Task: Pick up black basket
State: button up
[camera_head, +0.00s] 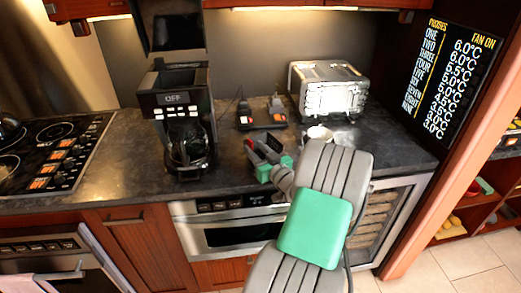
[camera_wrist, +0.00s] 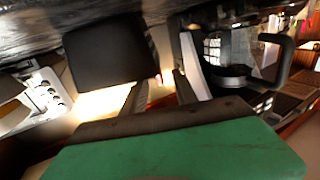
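No thing is plain to me as a black basket. A black box-like part (camera_head: 173,28) hangs above the black coffee maker (camera_head: 183,105); I cannot tell whether it is the basket. A dark squarish panel (camera_wrist: 110,52) shows in the wrist view, left of the fingers, and I cannot tell what it belongs to. The glass carafe (camera_head: 190,148) sits in the coffee maker; a glass vessel with a black handle (camera_wrist: 278,55) is at the right in the wrist view. My gripper (camera_head: 264,152) is over the counter's front edge, right of the coffee maker, its fingers apart and empty.
A black device with red parts (camera_head: 262,117) lies behind my gripper on the dark counter (camera_head: 110,175). A silver toaster oven (camera_head: 328,90) and a small light cup (camera_head: 319,134) are to the right. A stovetop (camera_head: 50,150) is at left; a steel appliance front (camera_head: 230,232) is below.

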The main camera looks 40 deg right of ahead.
aim_at(253, 146)
jog(key=p+x, duration=0.1)
jog(key=x, duration=0.3)
jog(key=shift+d, duration=0.1)
jog(key=shift+c, duration=0.5)
grip_shut()
dwell(0.7)
